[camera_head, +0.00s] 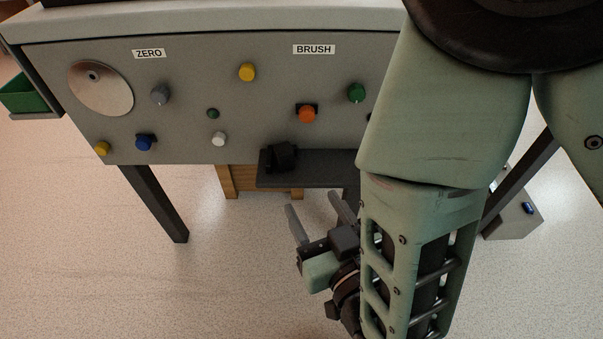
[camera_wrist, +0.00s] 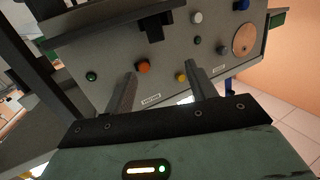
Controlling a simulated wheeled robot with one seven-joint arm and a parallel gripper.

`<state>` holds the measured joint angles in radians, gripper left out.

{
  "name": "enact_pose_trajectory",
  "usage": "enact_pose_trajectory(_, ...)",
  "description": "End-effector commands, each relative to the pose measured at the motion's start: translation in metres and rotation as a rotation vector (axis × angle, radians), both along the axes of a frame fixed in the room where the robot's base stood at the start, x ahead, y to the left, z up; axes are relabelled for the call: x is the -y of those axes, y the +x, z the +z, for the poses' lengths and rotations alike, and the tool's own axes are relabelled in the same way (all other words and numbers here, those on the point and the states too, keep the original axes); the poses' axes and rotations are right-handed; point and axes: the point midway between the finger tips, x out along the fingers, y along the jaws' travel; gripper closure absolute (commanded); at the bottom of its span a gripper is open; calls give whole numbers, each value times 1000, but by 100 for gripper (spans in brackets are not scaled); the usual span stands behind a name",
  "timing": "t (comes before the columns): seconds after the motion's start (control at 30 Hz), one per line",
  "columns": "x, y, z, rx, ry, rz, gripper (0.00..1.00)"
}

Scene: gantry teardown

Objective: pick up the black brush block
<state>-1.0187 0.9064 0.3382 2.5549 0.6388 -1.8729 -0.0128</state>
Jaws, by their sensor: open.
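The black brush block (camera_head: 283,156) sits on the left part of a dark shelf (camera_head: 325,172) at the lower edge of the grey panel. In the wrist view, where the scene appears upside down, the dark block (camera_wrist: 154,30) shows against the shelf (camera_wrist: 90,30), beyond and above the fingertips. My gripper (camera_head: 313,202) is open and empty, its two fingers pointing up toward the shelf from below and in front. In the wrist view my gripper (camera_wrist: 161,71) has its fingers wide apart, with nothing between them. The block is apart from the fingers.
The grey panel (camera_head: 190,120) carries several coloured knobs, a metal disc (camera_head: 100,88) and the labels ZERO (camera_head: 149,54) and BRUSH (camera_head: 314,49). An orange knob (camera_head: 307,114) is just above the block. A dark leg (camera_head: 158,205) stands left; the floor in front is clear.

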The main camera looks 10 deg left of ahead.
Motion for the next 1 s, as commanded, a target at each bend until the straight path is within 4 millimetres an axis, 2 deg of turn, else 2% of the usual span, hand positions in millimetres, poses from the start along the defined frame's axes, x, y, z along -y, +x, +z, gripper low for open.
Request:
enact_pose_trajectory(0.03, 1, -4, -14, 29, 5, 2, 44)
enact_pose_trajectory(0.2, 2, -9, -14, 85, 24, 2, 44)
enact_pose_trajectory(0.57, -10, 11, -14, 87, 27, -4, 44)
enact_pose_trajectory(1.0, -60, 79, -14, 91, 28, 0, 44)
